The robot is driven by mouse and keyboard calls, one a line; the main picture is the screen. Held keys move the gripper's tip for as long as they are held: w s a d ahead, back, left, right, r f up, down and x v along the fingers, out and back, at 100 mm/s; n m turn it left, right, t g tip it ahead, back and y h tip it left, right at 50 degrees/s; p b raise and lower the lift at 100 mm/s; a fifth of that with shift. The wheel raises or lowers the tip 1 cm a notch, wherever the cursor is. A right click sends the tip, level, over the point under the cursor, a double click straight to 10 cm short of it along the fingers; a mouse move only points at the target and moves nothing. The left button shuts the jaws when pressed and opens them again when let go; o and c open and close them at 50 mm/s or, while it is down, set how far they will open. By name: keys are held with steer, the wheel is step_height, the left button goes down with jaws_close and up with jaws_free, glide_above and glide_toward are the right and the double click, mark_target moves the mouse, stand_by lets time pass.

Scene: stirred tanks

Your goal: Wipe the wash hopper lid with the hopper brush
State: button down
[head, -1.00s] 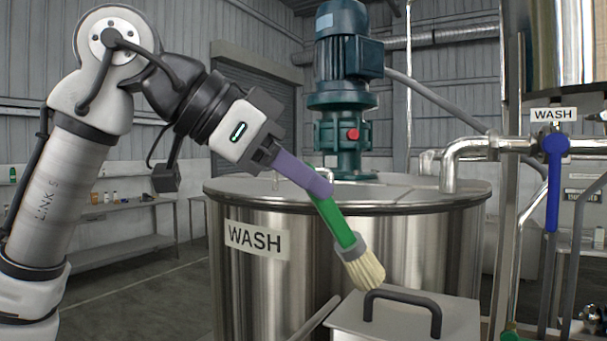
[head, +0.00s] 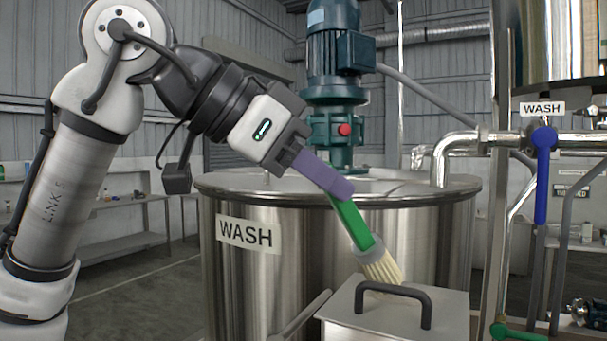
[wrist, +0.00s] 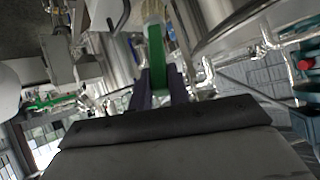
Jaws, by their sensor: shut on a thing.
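My gripper (head: 338,190), with purple fingers, is shut on the green handle of the hopper brush (head: 352,222). The brush tilts down to the right, its pale bristles lowest. The green handle also shows between the fingers in the wrist view (wrist: 156,68). The wash hopper lid (head: 378,318) is a grey metal plate with a dark bar handle (head: 396,292), in front of the tank. The bristle tips are at the lid's back part, behind the bar handle, which partly hides them. I cannot tell for sure whether they touch the lid.
The large steel tank marked WASH (head: 285,270) stands right behind the brush, with a teal motor (head: 334,60) on top. A pipe with a blue valve handle (head: 543,175) is at the right. A green valve handle (head: 515,332) sits low at the right.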

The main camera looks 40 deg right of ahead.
steer(key=s+d, duration=0.2)
steer(key=s, duration=0.5)
steer(key=shift+s+p, duration=0.3)
steer(key=shift+s, duration=0.05)
stand_by(0.4)
steer(key=shift+f, duration=0.1)
